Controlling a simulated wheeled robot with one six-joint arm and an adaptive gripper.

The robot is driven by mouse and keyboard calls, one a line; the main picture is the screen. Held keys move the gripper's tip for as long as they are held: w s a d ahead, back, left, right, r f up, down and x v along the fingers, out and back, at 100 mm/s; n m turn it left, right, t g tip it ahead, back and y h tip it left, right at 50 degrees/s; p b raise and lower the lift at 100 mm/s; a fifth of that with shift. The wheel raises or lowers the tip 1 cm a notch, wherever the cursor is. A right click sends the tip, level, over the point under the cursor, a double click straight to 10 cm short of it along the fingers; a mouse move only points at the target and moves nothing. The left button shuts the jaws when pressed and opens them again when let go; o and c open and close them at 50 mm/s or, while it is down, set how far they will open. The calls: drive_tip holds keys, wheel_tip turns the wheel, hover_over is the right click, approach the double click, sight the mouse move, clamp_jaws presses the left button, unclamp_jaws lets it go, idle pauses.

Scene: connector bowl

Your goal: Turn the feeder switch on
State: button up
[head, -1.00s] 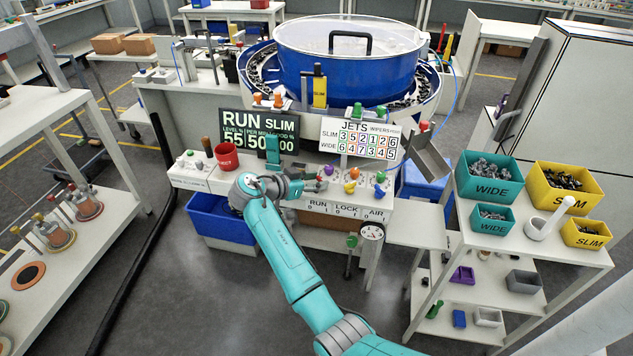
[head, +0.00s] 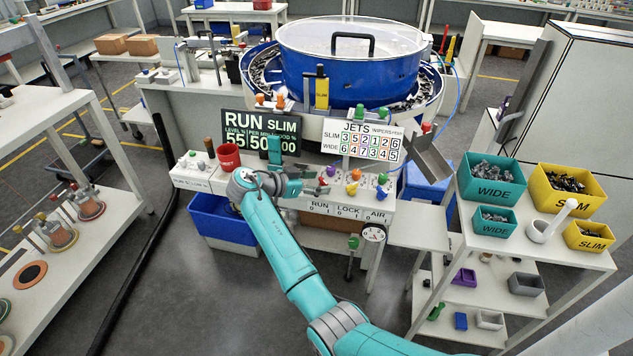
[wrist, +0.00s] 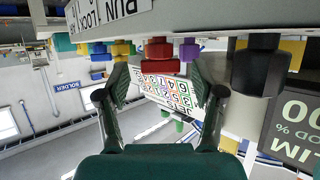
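The white control console (head: 292,201) under the bowl carries coloured knobs and a front strip lettered RUN, LOCK and AIR, each with 0 and 1. A red knob (head: 324,181) sits above RUN, and my gripper (head: 312,187) is right at its left. In the wrist view, which is upside down, the red knob (wrist: 158,50) shows between and beyond the fingertips of my gripper (wrist: 165,88). The fingers are apart with nothing between them. I cannot tell whether they touch the knob, or which position it is turned to.
Close by are a yellow knob (head: 352,188), a blue knob (head: 381,195) and a purple knob (head: 330,172). The RUN SLIM display (head: 258,132) and JETS board (head: 362,140) stand behind. A red mug (head: 228,157) is to the left, a blue bin (head: 215,222) below.

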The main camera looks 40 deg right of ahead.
drive_tip(key=shift+r, duration=0.1)
drive_tip(key=v, duration=1.2)
idle(0.4)
